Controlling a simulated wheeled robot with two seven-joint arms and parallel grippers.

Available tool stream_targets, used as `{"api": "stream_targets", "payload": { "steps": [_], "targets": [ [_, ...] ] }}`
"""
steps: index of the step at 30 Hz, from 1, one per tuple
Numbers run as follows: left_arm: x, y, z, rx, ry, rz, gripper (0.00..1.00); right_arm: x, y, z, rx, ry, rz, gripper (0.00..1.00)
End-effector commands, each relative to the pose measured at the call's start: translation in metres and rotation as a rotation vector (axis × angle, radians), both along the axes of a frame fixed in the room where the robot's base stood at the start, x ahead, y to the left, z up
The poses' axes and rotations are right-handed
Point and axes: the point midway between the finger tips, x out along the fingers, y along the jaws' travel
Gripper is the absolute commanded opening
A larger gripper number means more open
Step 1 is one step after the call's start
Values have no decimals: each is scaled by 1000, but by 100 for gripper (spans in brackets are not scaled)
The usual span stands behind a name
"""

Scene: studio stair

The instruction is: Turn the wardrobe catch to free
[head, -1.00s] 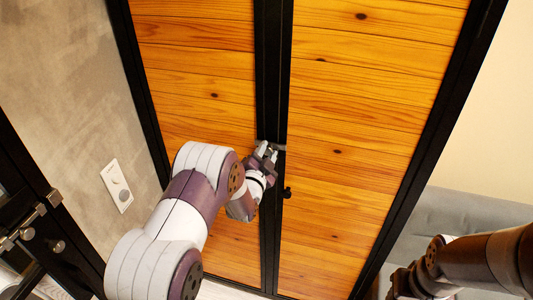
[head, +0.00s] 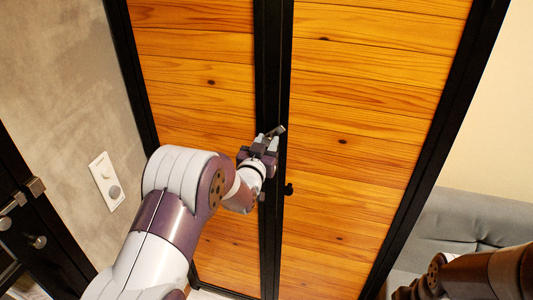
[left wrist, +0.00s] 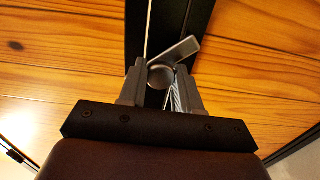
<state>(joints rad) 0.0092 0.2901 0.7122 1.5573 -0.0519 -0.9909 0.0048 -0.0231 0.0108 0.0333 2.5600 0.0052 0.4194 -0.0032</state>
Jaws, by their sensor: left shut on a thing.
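The wardrobe (head: 370,85) has two wooden doors in black frames that meet at a dark middle upright. The grey metal catch (head: 277,130) sits on this upright, its lever tilted up to the right. In the left wrist view the catch (left wrist: 180,50) shows a round hub and a flat lever slanting up to the right, across the black frame. My left gripper (left wrist: 160,82) is shut on the catch, one finger on each side of the hub. In the head view the left gripper (head: 264,146) partly hides the catch.
A small black knob (head: 289,189) is on the right door below the catch. A white switch plate (head: 106,181) is on the left wall. A grey sofa (head: 465,222) stands at the right, behind my right arm. A black frame with metal fittings is at lower left.

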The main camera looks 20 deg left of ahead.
Motion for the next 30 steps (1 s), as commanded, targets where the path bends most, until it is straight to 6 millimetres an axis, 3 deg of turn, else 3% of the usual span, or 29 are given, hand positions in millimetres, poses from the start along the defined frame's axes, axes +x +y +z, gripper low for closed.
{"api": "stream_targets", "payload": {
  "steps": [1, 15, 30],
  "targets": [
    [-1, 0, -8, -42, 5, 0, 2, 0, 0, -12, 0, 0, 0, 43],
    [0, 0, -8, -478, 21, 1, 2, 0, 0, -61, 0, 0, 0, 43],
    [0, 0, -6, -773, 34, 2, 2, 0, 0, -87, 0, 0, 0, 43]
  ]
}}
